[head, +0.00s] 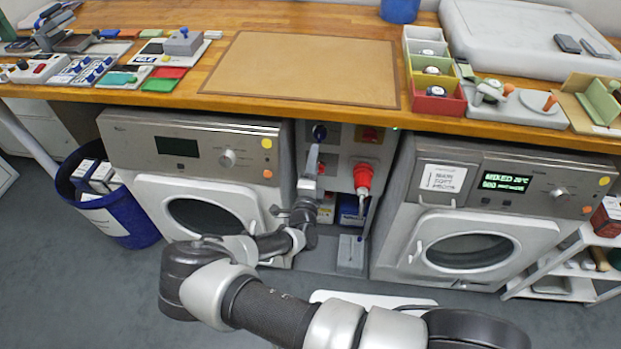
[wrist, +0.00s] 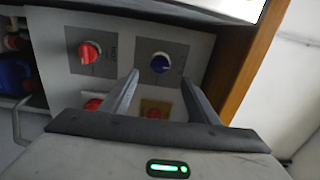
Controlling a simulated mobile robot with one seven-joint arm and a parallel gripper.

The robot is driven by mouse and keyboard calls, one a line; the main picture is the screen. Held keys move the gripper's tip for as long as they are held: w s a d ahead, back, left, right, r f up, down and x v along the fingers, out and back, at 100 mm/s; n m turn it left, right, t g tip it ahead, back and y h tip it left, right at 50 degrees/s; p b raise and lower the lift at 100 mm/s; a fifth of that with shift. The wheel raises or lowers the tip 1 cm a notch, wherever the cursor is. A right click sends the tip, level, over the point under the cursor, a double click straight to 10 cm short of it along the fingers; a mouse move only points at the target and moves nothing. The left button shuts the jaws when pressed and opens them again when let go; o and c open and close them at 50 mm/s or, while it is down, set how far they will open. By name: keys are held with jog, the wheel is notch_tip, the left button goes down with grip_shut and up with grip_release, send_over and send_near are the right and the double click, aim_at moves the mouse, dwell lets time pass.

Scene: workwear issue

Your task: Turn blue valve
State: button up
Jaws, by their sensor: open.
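The blue valve is a round dark-blue knob (wrist: 160,63) on a grey square plate in the wrist view. It also shows in the head view as a small dark-blue knob (head: 319,132) high on the panel between the two washing machines. My gripper (wrist: 160,82) is open and empty. In the wrist view its two fingers reach toward the panel, and the blue valve shows in the gap between their tips. In the head view my gripper (head: 313,158) is just below the valve, and its fingers are hard to make out. I cannot tell whether they touch the valve.
A red knob (wrist: 90,52) sits on its own plate beside the blue one. The panel also carries a red button on a yellow plate (wrist: 154,112). A red plug (head: 362,177) sticks out right of my gripper. The wooden counter (head: 420,118) overhangs the panel.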

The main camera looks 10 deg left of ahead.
jog(key=s, duration=0.7)
jog(key=shift+s+p, duration=0.3)
jog(key=shift+a, duration=0.1)
jog(key=s+d+r+m+g+h, duration=0.45)
jog(key=d+r+m+g, duration=0.5)
jog(key=m, duration=0.85)
jog(key=s+d+r+m+g+h, duration=0.4)
jog(key=s+d+r+m+g, duration=0.2)
jog(key=d+r+m, duration=0.9)
jog(key=s+a+r+m+t+y, duration=0.35)
jog(key=s+r+m+y, duration=0.55)
jog(key=s+r+m, duration=0.9)
jog(key=w+r+m+p, duration=0.2)
jog(key=w+r+p, duration=0.2)
jog(key=r+p, duration=0.6)
jog(key=p, duration=0.3)
jog(key=shift+a+m, duration=0.15)
jog(key=shift+m, duration=0.25)
